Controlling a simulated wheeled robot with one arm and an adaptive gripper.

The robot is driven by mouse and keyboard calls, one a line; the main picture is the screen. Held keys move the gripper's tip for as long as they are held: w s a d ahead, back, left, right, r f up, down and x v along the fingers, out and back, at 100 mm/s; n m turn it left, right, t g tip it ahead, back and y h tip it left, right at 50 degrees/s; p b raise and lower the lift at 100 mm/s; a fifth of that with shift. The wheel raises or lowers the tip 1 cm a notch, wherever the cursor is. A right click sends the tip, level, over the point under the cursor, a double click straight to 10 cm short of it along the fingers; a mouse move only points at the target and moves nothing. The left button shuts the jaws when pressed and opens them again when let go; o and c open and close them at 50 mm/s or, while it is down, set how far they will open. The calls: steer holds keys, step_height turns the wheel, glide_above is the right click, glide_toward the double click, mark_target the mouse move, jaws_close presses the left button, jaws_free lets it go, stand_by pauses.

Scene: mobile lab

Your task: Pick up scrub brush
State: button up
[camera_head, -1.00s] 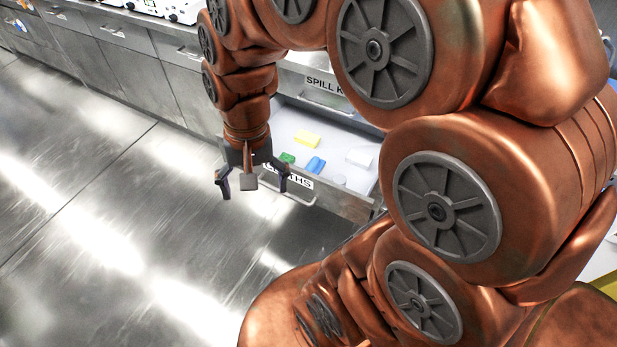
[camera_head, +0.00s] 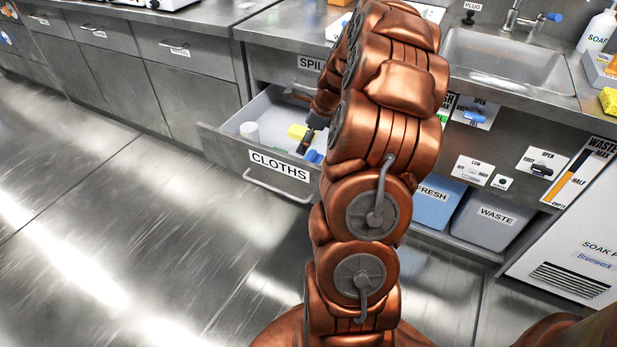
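The open drawer labelled CLOTHS (camera_head: 225,147) holds small items, and I cannot tell for sure which one is the scrub brush. A blue item (camera_head: 314,156) shows near the drawer's front right, partly hidden by my arm. A yellow block (camera_head: 297,131) lies to its upper left. A white round item (camera_head: 249,132) is at the left. My gripper (camera_head: 307,141) is over the drawer, with one dark finger beside the yellow block and close to the blue item. The rest of the gripper is hidden behind my arm, so its opening does not show.
The drawer front sticks out from the steel cabinets. The counter with a sink (camera_head: 510,65) and a soap bottle (camera_head: 598,30) is behind. FRESH (camera_head: 432,205) and WASTE (camera_head: 490,222) containers stand under it at the right. The floor at the left is clear.

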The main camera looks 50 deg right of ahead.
mark_target(309, 156)
steer(key=shift+w+d+f+m+h+b, duration=0.1)
steer(key=shift+w+d+f+m+b, duration=0.45)
steer(key=shift+f, duration=1.25)
steer(key=shift+w+d+f+m+h+b, duration=0.15)
steer(key=shift+d+f+b, duration=0.45)
steer(key=shift+f, duration=1.15)
steer(key=shift+w+d+f+m+h+b, duration=0.1)
steer(key=shift+w+d+f+m+b, duration=0.5)
steer(key=shift+f, duration=1.2)
steer(key=shift+s+a, duration=0.15)
steer(key=shift+a, duration=0.15)
steer(key=c, duration=1)
steer(key=shift+o, duration=0.2)
steer(key=shift+r, duration=0.15)
step_height(309, 156, up, 10)
steer(key=p, duration=0.2)
steer(key=shift+p, duration=0.35)
